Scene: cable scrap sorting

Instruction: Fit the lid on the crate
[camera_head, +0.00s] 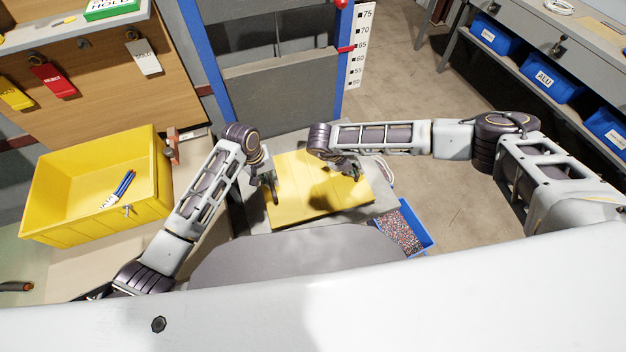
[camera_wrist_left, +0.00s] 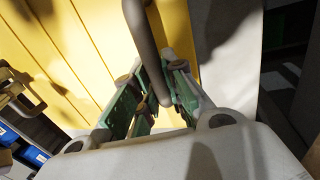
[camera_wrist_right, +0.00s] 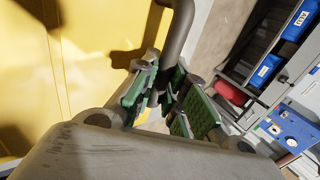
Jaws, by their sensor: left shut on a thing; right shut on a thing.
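The flat yellow lid (camera_head: 312,202) lies level over a grey surface in front of me, in the middle of the head view. My left gripper (camera_head: 270,186) is shut on a dark grey bar handle (camera_wrist_left: 148,50) at the lid's left side. My right gripper (camera_head: 348,168) is shut on a similar handle (camera_wrist_right: 178,35) at its right side. I cannot tell whether the lid rests on the surface or hangs just above it. The open yellow crate (camera_head: 62,226) stands apart at the left, with a bundle of blue cables (camera_head: 122,187) and a tag inside.
A blue bin of scrap granules (camera_head: 402,230) is right of the lid. Blue bins (camera_head: 556,84) line a shelf at the far right. A blue-framed stand with a height scale (camera_head: 356,50) rises behind the lid. A board with coloured tags (camera_head: 54,80) is at back left.

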